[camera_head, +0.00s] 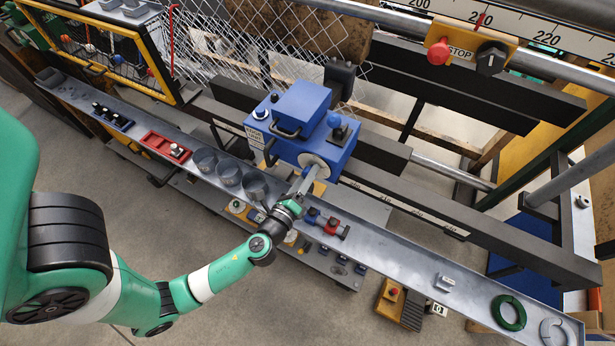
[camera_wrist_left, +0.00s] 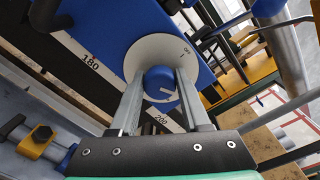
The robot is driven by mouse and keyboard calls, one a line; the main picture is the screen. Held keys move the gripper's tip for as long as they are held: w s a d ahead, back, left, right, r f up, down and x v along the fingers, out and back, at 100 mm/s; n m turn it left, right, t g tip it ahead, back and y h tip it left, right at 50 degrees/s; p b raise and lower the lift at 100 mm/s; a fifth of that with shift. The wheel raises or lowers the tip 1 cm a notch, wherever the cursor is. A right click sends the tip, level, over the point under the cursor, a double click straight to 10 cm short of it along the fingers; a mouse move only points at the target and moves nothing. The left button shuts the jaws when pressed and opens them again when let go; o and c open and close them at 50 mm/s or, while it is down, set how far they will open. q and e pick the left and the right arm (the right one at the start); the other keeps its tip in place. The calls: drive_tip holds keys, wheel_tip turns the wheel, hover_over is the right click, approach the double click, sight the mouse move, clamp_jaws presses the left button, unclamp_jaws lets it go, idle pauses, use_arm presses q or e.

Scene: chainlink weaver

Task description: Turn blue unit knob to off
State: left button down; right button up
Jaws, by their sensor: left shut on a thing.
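The blue unit (camera_head: 303,108) sits on the dark rails in the middle of the head view, with a pale round dial (camera_head: 314,166) on its near face. In the left wrist view the dial (camera_wrist_left: 143,50) surrounds a blue knob (camera_wrist_left: 158,78) with a white pointer line. My left gripper (camera_head: 308,180) reaches the dial from the near side. In the left wrist view its two fingers (camera_wrist_left: 160,88) are shut on the knob, one on each side. My right gripper is not in view.
A blue ball-topped lever (camera_head: 334,119) and a black handle (camera_head: 286,131) stand on the unit. A red STOP button (camera_head: 439,52) is at upper right.

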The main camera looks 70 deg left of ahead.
use_arm(q)
drive_tip(key=n+b, duration=0.1)
drive_tip(key=n, duration=0.1)
drive_tip(key=n+b, duration=0.1)
drive_tip(key=n, duration=0.1)
drive_tip(key=n+b, duration=0.1)
drive_tip(key=n, duration=0.1)
drive_tip(key=shift+s+f, duration=0.1)
drive_tip(key=shift+f, duration=0.25)
drive_tip(key=n+b, duration=0.2)
drive_tip(key=n, duration=0.2)
drive_tip(key=shift+t+h, duration=0.3)
drive_tip(key=shift+n+b, duration=0.65)
drive_tip(key=shift+n, duration=0.55)
drive_tip(key=shift+c, duration=2)
unclamp_jaws()
drive_tip(key=shift+r, duration=0.15)
